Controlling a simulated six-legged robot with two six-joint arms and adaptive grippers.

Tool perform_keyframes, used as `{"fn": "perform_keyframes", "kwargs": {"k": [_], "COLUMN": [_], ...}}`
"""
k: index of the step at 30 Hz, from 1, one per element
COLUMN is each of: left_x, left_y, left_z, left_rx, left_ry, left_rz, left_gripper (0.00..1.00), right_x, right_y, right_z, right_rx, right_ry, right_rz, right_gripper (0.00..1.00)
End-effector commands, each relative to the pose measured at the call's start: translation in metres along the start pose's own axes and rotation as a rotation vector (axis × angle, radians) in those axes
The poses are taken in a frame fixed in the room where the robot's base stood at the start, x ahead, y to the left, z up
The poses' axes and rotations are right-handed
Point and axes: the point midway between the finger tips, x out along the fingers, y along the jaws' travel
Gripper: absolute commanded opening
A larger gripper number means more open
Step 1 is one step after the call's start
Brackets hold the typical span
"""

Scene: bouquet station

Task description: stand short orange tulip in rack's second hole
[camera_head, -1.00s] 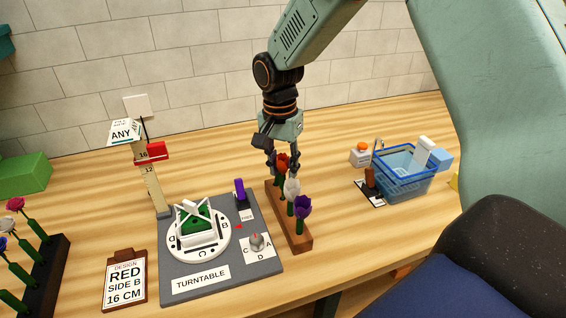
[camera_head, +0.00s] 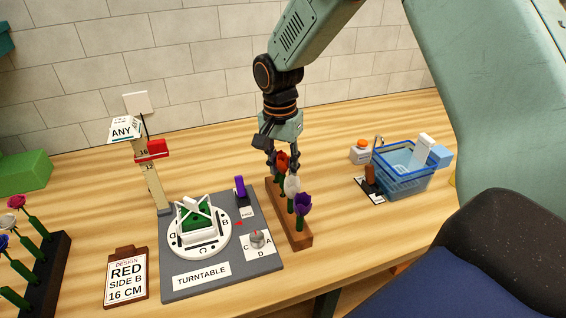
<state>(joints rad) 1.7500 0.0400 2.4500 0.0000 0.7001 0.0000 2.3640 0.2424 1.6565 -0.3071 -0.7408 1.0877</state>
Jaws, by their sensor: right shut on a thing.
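The wooden rack (camera_head: 304,241) stands on the table right of the turntable, running away from me. An orange-red tulip (camera_head: 282,162) is at its far end, with a white flower (camera_head: 291,185) and a purple flower (camera_head: 303,203) standing in the rack in front of it. My right gripper (camera_head: 283,157) points down over the far end of the rack, shut on the orange tulip just below or around its head. The tulip's lower stem and the holes are hidden behind the nearer flowers, so I cannot tell how deep it sits. My left gripper is out of view.
The grey turntable board (camera_head: 185,292) with a white frame lies left of the rack. A height post (camera_head: 156,190), a design card (camera_head: 126,280) and a dark flower rack (camera_head: 52,270) are further left. A blue basket (camera_head: 403,185) stands right, with clear table between.

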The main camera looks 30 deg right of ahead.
Motion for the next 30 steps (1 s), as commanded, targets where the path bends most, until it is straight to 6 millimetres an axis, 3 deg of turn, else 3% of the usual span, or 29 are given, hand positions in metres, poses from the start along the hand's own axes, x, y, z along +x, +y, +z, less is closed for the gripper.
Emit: {"fn": "perform_keyframes", "kwargs": {"k": [30], "left_x": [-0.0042], "left_y": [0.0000], "left_z": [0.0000], "left_rx": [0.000], "left_ry": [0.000], "left_rz": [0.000], "left_gripper": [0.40], "right_x": [0.0073], "right_y": [-0.0009], "right_z": [-0.0002], "right_rx": [0.000], "right_ry": [0.000], "right_rz": [0.000], "right_gripper": [0.14]}}
